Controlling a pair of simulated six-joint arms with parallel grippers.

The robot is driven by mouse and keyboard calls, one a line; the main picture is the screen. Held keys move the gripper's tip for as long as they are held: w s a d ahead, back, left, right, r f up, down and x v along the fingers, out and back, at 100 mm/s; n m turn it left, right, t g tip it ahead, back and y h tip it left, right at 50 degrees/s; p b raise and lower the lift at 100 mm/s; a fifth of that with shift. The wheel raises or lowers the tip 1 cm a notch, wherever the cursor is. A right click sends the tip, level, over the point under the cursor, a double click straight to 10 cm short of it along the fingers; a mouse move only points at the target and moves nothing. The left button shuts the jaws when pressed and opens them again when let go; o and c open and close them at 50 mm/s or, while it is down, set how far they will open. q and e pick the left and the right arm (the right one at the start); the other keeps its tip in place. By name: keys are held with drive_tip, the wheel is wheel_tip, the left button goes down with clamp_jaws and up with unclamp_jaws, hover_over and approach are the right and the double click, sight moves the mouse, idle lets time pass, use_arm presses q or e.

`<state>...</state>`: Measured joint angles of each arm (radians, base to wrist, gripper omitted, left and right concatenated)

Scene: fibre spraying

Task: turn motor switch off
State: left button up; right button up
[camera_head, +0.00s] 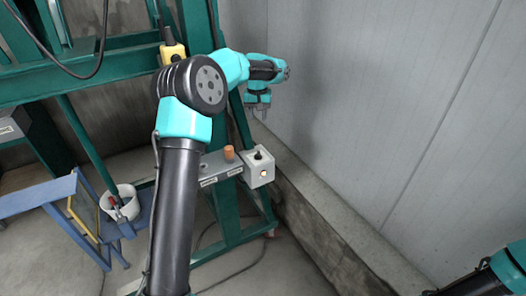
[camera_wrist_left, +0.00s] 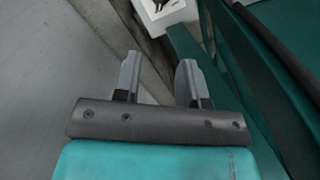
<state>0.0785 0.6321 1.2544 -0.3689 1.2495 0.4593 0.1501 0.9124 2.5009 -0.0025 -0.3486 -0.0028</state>
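A white switch box (camera_head: 259,174) with a black knob (camera_head: 257,155) on top and a small lit spot on its front sits at the end of a grey bracket on the green frame. Part of a white box with a black piece (camera_wrist_left: 165,10) shows at the top edge of the left wrist view, cut off. My left gripper (camera_head: 260,112) points down, behind and above the switch box, apart from it. In the left wrist view the left gripper (camera_wrist_left: 160,72) has its fingers spread with nothing between them. My right gripper is out of view; only part of that arm shows at the lower right.
An orange knob (camera_head: 229,153) stands on the grey bracket (camera_head: 218,168) beside the switch box. The green frame (camera_head: 243,230) is below and left. A pale wall (camera_head: 370,90) and concrete ledge (camera_head: 320,215) lie to the right. A white bucket (camera_head: 120,202) stands at left.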

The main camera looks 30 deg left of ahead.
sight(258, 152)
use_arm(q)
drive_tip(key=shift+f, duration=0.1)
wheel_tip(258, 152, down, 17)
drive_tip(key=shift+f, duration=0.15)
idle(0.7)
clamp_jaws()
idle(0.3)
